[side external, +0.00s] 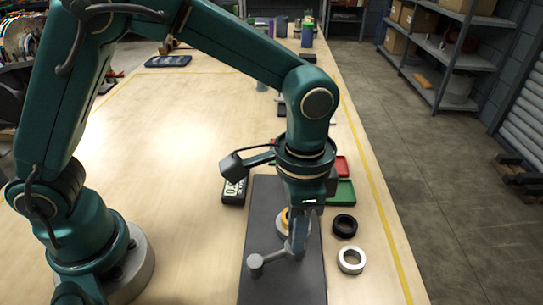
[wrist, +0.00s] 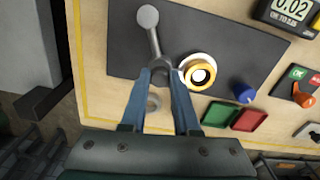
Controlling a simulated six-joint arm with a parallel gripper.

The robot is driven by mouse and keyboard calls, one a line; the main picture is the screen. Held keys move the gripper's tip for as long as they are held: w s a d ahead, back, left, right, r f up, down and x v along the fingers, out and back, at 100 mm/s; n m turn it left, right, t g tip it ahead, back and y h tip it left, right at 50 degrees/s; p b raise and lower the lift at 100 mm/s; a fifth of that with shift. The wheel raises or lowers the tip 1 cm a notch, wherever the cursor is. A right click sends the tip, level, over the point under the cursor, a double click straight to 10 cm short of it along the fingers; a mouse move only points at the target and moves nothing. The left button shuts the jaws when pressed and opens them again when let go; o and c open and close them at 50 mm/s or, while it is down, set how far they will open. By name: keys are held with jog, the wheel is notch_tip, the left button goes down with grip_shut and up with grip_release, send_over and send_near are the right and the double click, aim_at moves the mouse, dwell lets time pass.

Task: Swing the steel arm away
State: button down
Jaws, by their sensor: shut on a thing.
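The steel arm (wrist: 153,38) is a grey bar with a round end, lying on the dark plate (wrist: 108,55). In the side view, the steel arm (side external: 272,256) runs from its round end at the left to my fingertips. My gripper (wrist: 162,74) is shut on the near end of the steel arm, one blue-grey finger on each side. In the side view my gripper (side external: 297,246) points down at the plate. A round white part with a yellow ring (wrist: 201,72) sits just right of the fingers; it is partly hidden in the side view.
A black ring (side external: 344,225) and a silver ring (side external: 352,260) lie right of the plate. Green (side external: 342,193) and red (side external: 342,166) trays stand behind them. A digital gauge (side external: 234,191) is left of the plate. The table at left is mostly clear.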

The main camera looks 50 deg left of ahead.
jog(key=d+m, duration=0.1)
jog(key=m, duration=0.1)
jog(key=s+d+m, duration=0.1)
jog(key=m, duration=0.1)
jog(key=shift+s+d+r+m, duration=0.1)
jog(key=shift+s+d+m, duration=0.1)
jog(key=shift+m, duration=0.1)
jog(key=shift+s+d+m, duration=0.4)
jog(key=shift+s+m, duration=0.05)
jog(key=shift+m, duration=0.6)
jog(key=shift+s+d+m, duration=0.35)
jog(key=shift+s+m, duration=0.1)
jog(key=shift+m, duration=0.6)
jog(key=shift+s, duration=0.1)
jog(key=c, duration=0.6)
grip_release()
jog(key=shift+c, duration=0.2)
notch_tip(320, 180, up, 5)
jog(key=shift+r, duration=0.1)
